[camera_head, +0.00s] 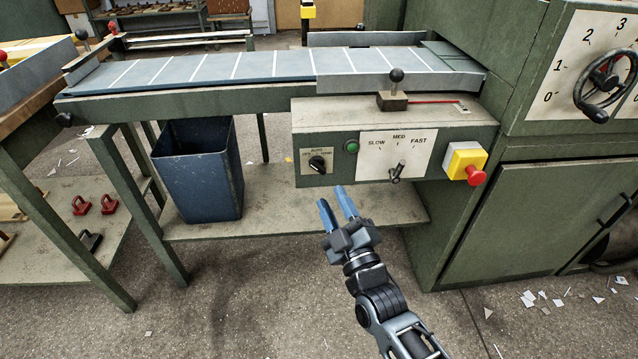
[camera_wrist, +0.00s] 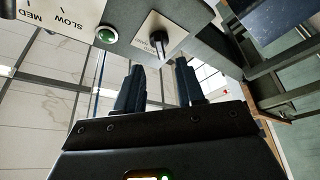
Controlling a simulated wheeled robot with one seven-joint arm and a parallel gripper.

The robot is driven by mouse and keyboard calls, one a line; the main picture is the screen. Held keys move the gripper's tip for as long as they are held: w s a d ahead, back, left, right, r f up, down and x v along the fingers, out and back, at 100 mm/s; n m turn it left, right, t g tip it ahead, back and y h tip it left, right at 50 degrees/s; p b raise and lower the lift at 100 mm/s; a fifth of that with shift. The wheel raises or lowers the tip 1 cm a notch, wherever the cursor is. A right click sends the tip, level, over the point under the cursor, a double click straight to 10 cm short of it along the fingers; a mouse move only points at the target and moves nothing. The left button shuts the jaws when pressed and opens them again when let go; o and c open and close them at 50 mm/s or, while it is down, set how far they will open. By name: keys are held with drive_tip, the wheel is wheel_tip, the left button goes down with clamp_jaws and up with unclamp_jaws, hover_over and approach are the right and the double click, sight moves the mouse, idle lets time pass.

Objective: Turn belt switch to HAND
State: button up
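The belt switch (camera_head: 317,162) is a black rotary knob on a small pale plate marked AUTO at the top, at the left end of the green control box (camera_head: 270,148). Its lower lettering is too small to read surely. The knob also shows in the wrist view (camera_wrist: 158,42), upside down, beyond the fingertips. My gripper (camera_head: 337,196) is below and a little right of the switch, its two blue fingers pointing up toward the box. In the wrist view the fingers (camera_wrist: 158,80) are apart with nothing between them. The gripper does not touch the knob.
A green button (camera_head: 351,146), a SLOW-MED-FAST lever (camera_head: 396,172) and a red stop button (camera_head: 476,176) on a yellow box lie right of the switch. The conveyor belt (camera_head: 220,68) runs above. A blue bin (camera_head: 197,170) stands left, below the belt.

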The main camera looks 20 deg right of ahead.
sight(319, 171)
drive_tip(key=b+x, duration=0.1)
drive_tip(key=x, duration=0.6)
drive_tip(key=shift+w, duration=0.15)
drive_tip(key=shift+c, duration=0.3)
clamp_jaws()
